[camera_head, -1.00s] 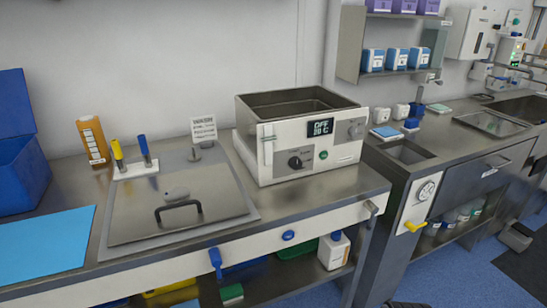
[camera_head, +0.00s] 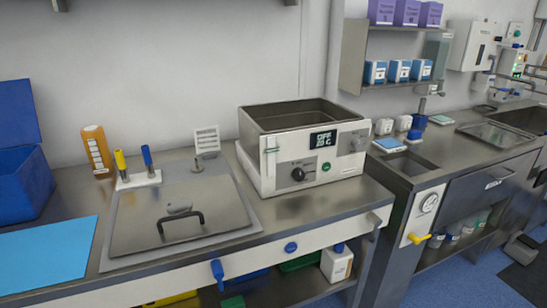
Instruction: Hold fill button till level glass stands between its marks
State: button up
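A white-fronted steel water bath (camera_head: 310,155) stands on the bench, with its basin open at the top. A narrow upright tube, which looks like the level glass (camera_head: 270,157), is on the left of its front; its marks and liquid level are too small to read. The front also has a dark display (camera_head: 323,139) reading OFF, a black knob (camera_head: 298,174) and a small green button (camera_head: 326,166). A round blue button (camera_head: 291,247) sits on the white bench front below the bath. I cannot tell which is the fill button. My gripper is not in view.
Left of the bath are a lidded steel well (camera_head: 180,215), blue and yellow taps (camera_head: 147,157), an orange container (camera_head: 97,148) and a blue bin (camera_head: 20,165). A blue lever (camera_head: 217,271) hangs from the bench front. A sink counter (camera_head: 440,150) stands at right.

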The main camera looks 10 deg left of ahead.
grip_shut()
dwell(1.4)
